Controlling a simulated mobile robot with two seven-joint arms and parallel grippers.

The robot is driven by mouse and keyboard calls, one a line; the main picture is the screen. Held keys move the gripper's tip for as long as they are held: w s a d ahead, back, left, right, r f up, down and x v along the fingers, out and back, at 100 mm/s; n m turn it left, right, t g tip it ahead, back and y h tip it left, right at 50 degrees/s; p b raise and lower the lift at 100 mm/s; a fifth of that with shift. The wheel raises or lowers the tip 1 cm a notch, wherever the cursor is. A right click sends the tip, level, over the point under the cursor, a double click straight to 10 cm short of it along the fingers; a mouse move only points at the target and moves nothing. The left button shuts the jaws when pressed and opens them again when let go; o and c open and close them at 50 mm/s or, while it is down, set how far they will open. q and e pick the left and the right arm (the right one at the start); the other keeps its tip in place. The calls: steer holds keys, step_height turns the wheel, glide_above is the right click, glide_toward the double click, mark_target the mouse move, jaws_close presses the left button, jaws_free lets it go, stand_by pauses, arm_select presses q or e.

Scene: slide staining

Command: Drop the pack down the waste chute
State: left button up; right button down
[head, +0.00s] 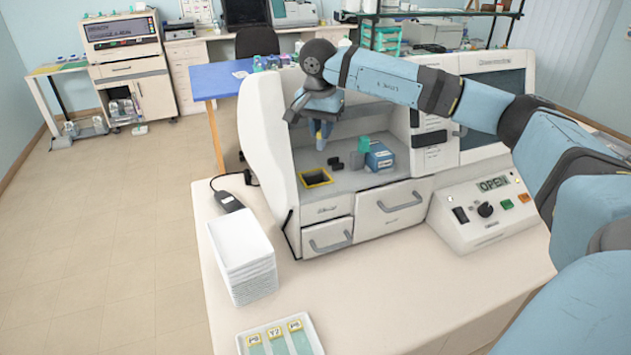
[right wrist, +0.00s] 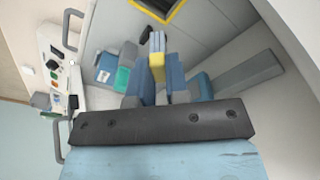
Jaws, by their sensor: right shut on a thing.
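My right gripper (head: 319,137) is above the work floor inside the open cabinet and is shut on a narrow pack. In the right wrist view, the pack (right wrist: 157,62) shows a yellow face between the two blue-grey fingers. In the head view the fingers mostly cover it. The waste chute (head: 318,185) is a dark square opening with a yellow rim in the cabinet floor, at its front left. The gripper is above and behind it in the head view. The chute's rim also shows at the top of the right wrist view (right wrist: 174,15). My left gripper is out of view.
A blue box (head: 379,157), a teal block (head: 364,144) and small black pieces (head: 355,160) stand right of the chute. The cabinet (head: 268,130) walls close in on the sides. White stacked trays (head: 243,255) and a slide tray (head: 308,322) lie on the bench outside.

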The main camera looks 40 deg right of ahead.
mark_target(321, 143)
step_height(321, 143, down, 4)
steer(key=shift+r+b, duration=0.2)
steer(key=shift+b, duration=0.65)
steer(key=shift+f, duration=0.3)
steer(key=c, duration=1.1)
jaws_free()
steer(key=shift+o, duration=0.3)
steer(key=shift+r, duration=0.15)
